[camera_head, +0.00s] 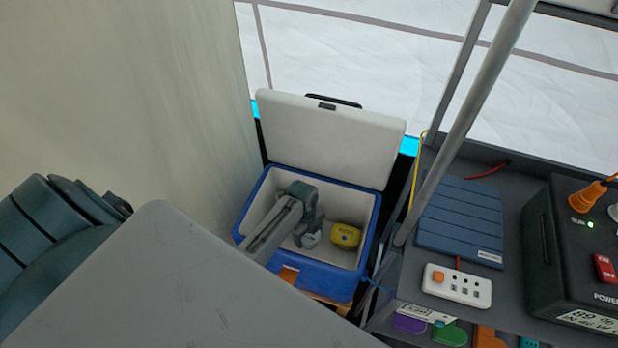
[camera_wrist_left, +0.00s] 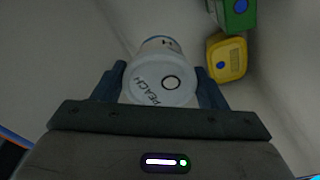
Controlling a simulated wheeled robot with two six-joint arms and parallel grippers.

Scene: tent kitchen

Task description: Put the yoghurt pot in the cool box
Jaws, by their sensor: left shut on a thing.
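One finger is on each side of the pot. My right gripper is not in view.
A yellow item (camera_head: 345,235) lies in the box, right of my gripper. A green item (camera_wrist_left: 236,14) shows near it in the left wrist view. A grey shelf rack with a metal post (camera_head: 465,122) and a power strip (camera_head: 457,286) stands to the right.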

